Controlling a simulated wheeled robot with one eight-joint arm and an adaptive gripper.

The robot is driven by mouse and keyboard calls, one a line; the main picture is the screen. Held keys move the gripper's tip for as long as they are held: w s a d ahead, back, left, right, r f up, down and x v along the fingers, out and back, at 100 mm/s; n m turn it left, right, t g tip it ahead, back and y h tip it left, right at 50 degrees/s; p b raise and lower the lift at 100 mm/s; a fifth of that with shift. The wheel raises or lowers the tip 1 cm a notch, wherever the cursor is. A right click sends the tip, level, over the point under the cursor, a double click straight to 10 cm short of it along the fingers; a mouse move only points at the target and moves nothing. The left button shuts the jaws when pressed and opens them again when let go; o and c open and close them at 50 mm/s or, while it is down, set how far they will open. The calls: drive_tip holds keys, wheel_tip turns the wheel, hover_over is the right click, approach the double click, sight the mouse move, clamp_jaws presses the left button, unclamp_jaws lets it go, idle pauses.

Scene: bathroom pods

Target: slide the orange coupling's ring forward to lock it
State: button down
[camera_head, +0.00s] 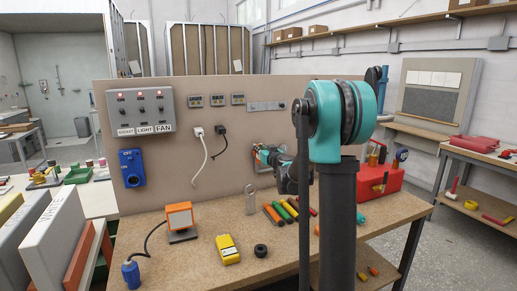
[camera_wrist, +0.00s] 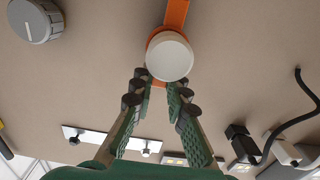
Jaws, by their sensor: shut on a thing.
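The orange coupling (camera_wrist: 155,39) is at the top centre of the wrist view, against the beige panel. A pale round cap (camera_wrist: 170,58) lies in front of it and hides much of its body. An orange bar (camera_wrist: 176,13) runs up from it. My gripper (camera_wrist: 158,84) has its two fingers on either side of the coupling just below the cap, shut on it. The ring's exact position is hidden. In the head view my gripper (camera_head: 270,156) is at the panel, right of the plugs, and largely covers the coupling.
A grey knob (camera_wrist: 36,20) is on the panel near the coupling. A white plug (camera_head: 198,131) and black plug (camera_head: 220,130) with hanging cords are to the left. Below, the bench (camera_head: 200,262) holds an orange lamp (camera_head: 180,217), a yellow meter (camera_head: 228,250) and coloured tubes. A red toolbox (camera_head: 378,182) stands right.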

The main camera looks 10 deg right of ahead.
drive_tip(key=c, duration=1.5)
unclamp_jaws()
drive_tip(key=shift+s, duration=0.2)
drive_tip(key=v, duration=1.2)
